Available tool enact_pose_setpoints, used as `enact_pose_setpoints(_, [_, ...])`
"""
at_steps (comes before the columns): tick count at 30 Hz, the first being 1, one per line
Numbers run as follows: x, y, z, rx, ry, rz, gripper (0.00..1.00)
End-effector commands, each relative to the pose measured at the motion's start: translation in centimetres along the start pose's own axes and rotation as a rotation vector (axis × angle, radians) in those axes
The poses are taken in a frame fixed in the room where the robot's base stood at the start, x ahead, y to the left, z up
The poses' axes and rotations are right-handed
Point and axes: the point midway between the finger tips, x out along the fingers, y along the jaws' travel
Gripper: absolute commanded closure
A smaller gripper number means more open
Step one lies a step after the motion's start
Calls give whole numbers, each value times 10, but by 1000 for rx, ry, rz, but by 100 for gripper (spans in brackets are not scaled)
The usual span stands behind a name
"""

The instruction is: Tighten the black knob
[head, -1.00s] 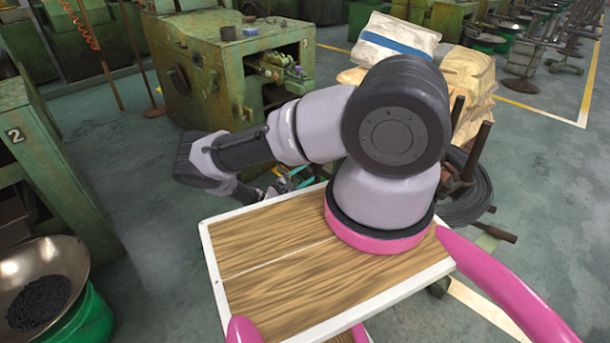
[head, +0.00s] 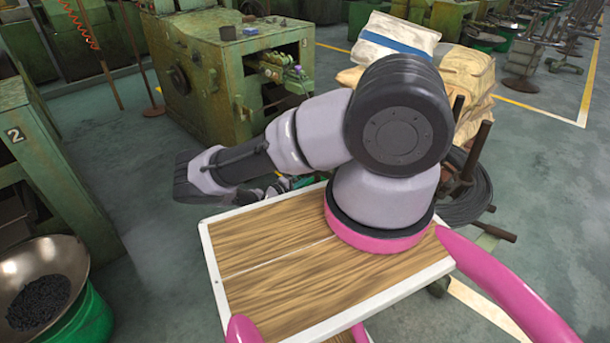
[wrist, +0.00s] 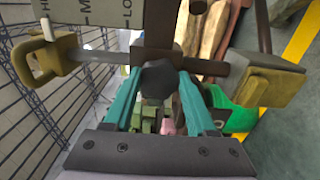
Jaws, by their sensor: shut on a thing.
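In the wrist view, the black knob (wrist: 160,79) sits in the upper middle, with a dark, faceted front. It is in front of a brown metal bar that runs across the picture. My gripper (wrist: 157,84) has two teal fingers, one on each side of the knob, and is shut on it. In the head view, my arm hides the knob. Only a little of the teal fingers shows behind my arm.
A green machine (head: 215,95) stands behind my arm. Another green machine (head: 30,140), marked 2, is at the left above a metal bowl (head: 75,262) of dark pieces. Sacks (head: 395,40) and a wire coil (head: 470,205) are at the right. Open floor (head: 550,240) lies beyond.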

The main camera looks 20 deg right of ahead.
Motion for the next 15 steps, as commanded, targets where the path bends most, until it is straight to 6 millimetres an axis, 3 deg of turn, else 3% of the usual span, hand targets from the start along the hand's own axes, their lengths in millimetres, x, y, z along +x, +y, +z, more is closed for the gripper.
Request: enact_pose_setpoints(15, [-2, -2, 0, 38, 0, -4, 98])
